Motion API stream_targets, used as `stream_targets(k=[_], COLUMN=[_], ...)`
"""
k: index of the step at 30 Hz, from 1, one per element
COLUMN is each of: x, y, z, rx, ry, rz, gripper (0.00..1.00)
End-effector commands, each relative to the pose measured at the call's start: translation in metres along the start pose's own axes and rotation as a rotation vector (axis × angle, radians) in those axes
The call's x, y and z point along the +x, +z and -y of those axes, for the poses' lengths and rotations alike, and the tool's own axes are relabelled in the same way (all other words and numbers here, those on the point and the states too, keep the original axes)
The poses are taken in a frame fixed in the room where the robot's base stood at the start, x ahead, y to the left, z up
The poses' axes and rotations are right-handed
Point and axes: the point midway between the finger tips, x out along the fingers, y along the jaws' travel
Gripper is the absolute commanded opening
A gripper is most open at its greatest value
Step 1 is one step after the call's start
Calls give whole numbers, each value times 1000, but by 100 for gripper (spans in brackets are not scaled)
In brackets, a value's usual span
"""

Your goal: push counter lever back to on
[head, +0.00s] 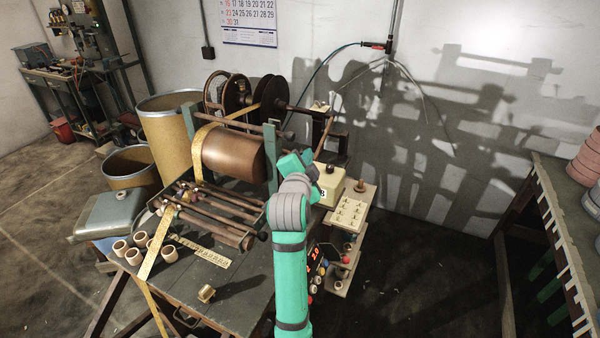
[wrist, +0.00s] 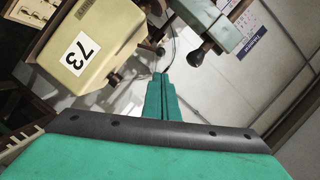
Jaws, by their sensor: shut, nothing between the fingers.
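The counter is a cream box (wrist: 98,42) with a white "73" label, at the upper left of the wrist view. It also shows in the head view (head: 332,180), just right of my wrist and partly hidden by it. A small knob (wrist: 114,79) sticks out from the box's lower edge in the wrist view; I cannot tell whether it is the lever, or its position. My gripper (wrist: 160,78) is shut and empty, its teal fingers pointing just right of the box, with a visible gap. In the head view my gripper (head: 297,163) is beside the box, its tips unclear.
A dark knob (wrist: 200,52) hangs by a teal post (wrist: 222,22) right of my fingers. The copper drum (head: 233,153) and its frame stand left of my arm. A cream button panel (head: 350,212) lies to the right. Open floor (head: 430,270) is further right.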

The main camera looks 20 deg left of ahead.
Motion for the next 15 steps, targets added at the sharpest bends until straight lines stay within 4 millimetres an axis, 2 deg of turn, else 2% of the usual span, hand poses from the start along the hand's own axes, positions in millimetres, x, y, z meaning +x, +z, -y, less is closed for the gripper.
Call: stream_targets(k=[1,9,15], x=[-10,-66,-93], y=[-5,0,3], z=[-2,0,2], rx=[2,0,-1], ry=[0,-3,-5], rz=[-5,3,6], gripper=[0,0,0])
